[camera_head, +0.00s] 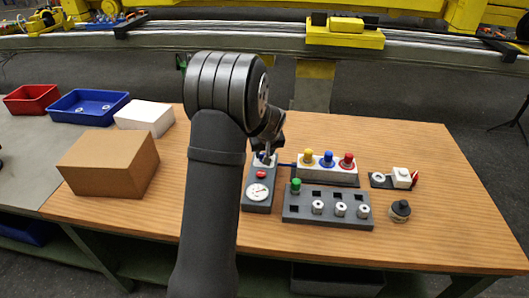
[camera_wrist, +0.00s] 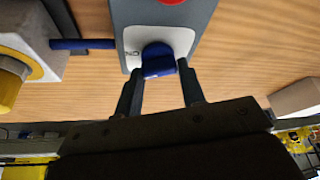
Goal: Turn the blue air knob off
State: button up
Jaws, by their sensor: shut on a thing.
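The blue air knob (camera_wrist: 158,60) sits on a white plate (camera_wrist: 185,40) at the end of a grey panel in the wrist view. Small letters, seemingly "ON" upside down, show beside it. My gripper (camera_wrist: 161,72) has one finger on each side of the knob and is shut on it. In the head view my gripper (camera_head: 267,153) is over the far end of the grey panel (camera_head: 257,206), which bears a round gauge (camera_head: 258,192) and a red button (camera_head: 261,174). The knob is mostly hidden there by my gripper.
Right of the panel stands a block with yellow, blue and red knobs (camera_head: 328,160), joined by a blue tube (camera_wrist: 85,44). A grey socket tray (camera_head: 300,212) holds metal rings and a green knob. A cardboard box (camera_head: 108,163) is left.

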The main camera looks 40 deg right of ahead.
jog(key=n+y, duration=0.1)
jog(key=n, duration=0.2)
jog(key=shift+d+n, duration=0.15)
jog(key=shift+n, duration=0.25)
jog(key=n+y, duration=0.1)
jog(key=n, duration=0.2)
jog(key=shift+d+n+y, duration=0.1)
jog(key=shift+n+y, duration=0.2)
jog(key=shift+y, duration=0.1)
jog(key=n+y, duration=0.1)
jog(key=n, duration=0.2)
jog(key=n+g+y, duration=0.1)
jog(key=n, duration=0.2)
jog(key=shift+d, duration=0.1)
jog(key=shift+n, duration=0.3)
jog(key=o, duration=1)
jog(key=v, duration=1.7)
jog(key=shift+d+r, duration=0.15)
jog(key=shift+d, duration=0.1)
